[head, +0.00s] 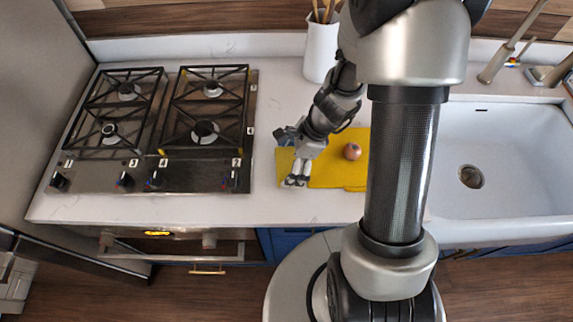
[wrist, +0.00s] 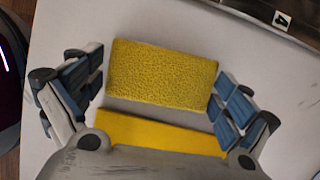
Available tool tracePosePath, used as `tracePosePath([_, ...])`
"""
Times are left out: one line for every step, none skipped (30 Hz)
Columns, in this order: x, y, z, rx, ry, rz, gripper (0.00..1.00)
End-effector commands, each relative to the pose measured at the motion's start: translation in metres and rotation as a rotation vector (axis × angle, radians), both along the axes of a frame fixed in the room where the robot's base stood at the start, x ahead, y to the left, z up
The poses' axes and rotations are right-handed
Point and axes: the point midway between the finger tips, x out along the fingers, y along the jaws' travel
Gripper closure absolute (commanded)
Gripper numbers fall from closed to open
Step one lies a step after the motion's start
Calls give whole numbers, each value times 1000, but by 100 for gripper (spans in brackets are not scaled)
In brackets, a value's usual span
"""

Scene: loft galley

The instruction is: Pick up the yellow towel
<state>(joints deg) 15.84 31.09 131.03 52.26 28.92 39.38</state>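The yellow towel (wrist: 163,73) is a rough-textured rectangle lying on the pale counter in the wrist view. In the head view, part of the towel (head: 283,168) shows below my gripper, at the left end of the yellow area. My gripper (wrist: 159,82) is open, with one blue-padded finger on each side of the towel and nothing held. In the head view my gripper (head: 289,160) is over the towel and partly hides it. How high it is above the counter is hard to tell.
A smooth yellow board (wrist: 160,132) lies beside the towel; in the head view a round reddish-brown item (head: 352,151) sits on it. A gas hob (head: 165,125) is to the left, a white sink (head: 500,150) to the right. A white utensil pot (head: 320,50) stands behind.

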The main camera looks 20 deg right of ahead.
Motion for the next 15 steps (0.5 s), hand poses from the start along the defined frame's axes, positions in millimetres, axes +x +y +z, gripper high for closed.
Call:
tracePosePath([0,0,0,0,0,0,16])
tracePosePath([0,0,0,0,0,0,18])
tracePosePath([0,0,0,0,0,0,21])
tracePosePath([0,0,0,0,0,0,23])
tracePosePath([0,0,0,0,0,0,25])
tracePosePath([0,0,0,0,0,0,27])
tracePosePath([0,0,0,0,0,0,29])
tracePosePath([0,0,0,0,0,0,29])
tracePosePath([0,0,0,0,0,0,29])
tracePosePath([0,0,0,0,0,0,29])
tracePosePath([0,0,0,0,0,0,29])
tracePosePath([0,0,0,0,0,0,29])
tracePosePath([0,0,0,0,0,0,29])
tracePosePath([0,0,1,0,0,0,29])
tracePosePath([0,0,2,0,-1,0,29])
